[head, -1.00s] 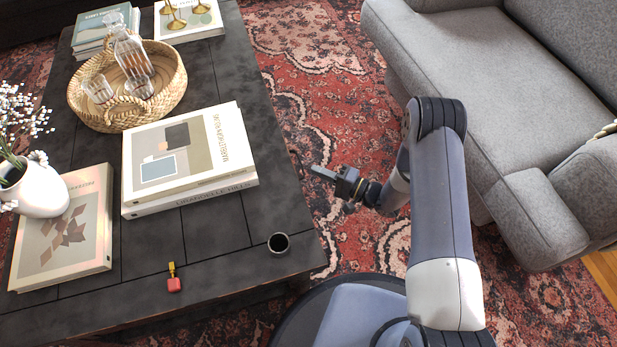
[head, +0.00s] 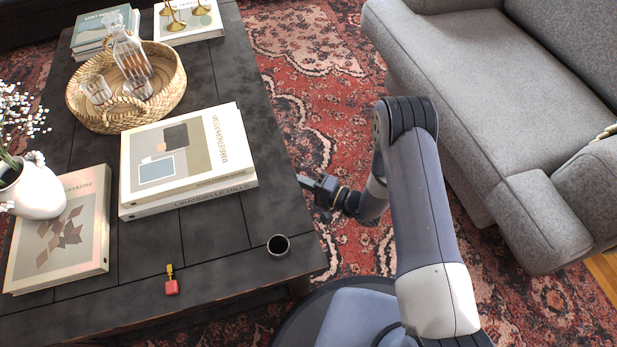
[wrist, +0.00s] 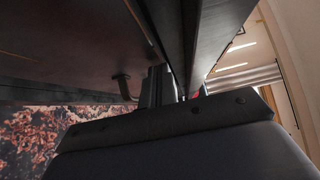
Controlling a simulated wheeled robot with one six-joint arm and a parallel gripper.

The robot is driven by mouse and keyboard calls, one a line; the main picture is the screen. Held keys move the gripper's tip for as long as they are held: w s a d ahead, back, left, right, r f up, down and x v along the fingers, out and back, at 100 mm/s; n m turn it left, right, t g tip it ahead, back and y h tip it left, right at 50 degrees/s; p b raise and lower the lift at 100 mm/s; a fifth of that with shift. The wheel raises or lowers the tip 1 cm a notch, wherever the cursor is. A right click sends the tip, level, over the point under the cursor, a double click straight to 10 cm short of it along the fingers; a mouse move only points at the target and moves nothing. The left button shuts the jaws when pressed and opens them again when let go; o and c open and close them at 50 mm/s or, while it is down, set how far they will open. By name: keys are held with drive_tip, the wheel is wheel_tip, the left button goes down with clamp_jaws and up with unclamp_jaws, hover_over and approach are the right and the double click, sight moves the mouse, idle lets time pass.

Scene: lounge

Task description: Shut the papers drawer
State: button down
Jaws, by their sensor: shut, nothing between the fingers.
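My gripper (head: 301,180) is shut and empty at the right long side of the dark coffee table (head: 225,235). In the wrist view its fingers (wrist: 160,84) point at the table's side. They are close to a dark wooden panel (wrist: 75,50) with a small dark handle (wrist: 123,86), which looks like the drawer front. Whether the fingers touch it I cannot tell. In the head view the tabletop hides the drawer, and its papers are not in view. How far the drawer stands open I cannot tell.
On the tabletop are a small dark cup (head: 278,245), a red key tag (head: 171,286), stacked books (head: 190,160), a wicker tray (head: 170,98) with glassware, and a white vase (head: 36,188). A grey sofa (head: 500,80) stands right, with open rug (head: 310,50) between.

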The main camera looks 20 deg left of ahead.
idle(0.3)
drive_tip(key=d+p, duration=0.3)
drive_tip(key=d, duration=0.8)
drive_tip(key=w+a+p, duration=0.1)
drive_tip(key=w+p, duration=0.1)
drive_tip(key=w, duration=0.3)
drive_tip(key=shift+s+a+b, duration=0.4)
drive_tip(key=shift+a+b, duration=0.05)
drive_tip(key=shift+a, duration=1.65)
drive_tip(key=shift+s+a+b, duration=0.35)
drive_tip(key=shift+a+b, duration=0.1)
drive_tip(key=shift+a, duration=1.65)
drive_tip(key=shift+s+a+b, duration=0.4)
drive_tip(key=shift+a+b, duration=0.05)
drive_tip(key=shift+a, duration=1.65)
drive_tip(key=shift+s+a+b, duration=0.35)
drive_tip(key=shift+s+a, duration=0.45)
drive_tip(key=shift+a, duration=0.2)
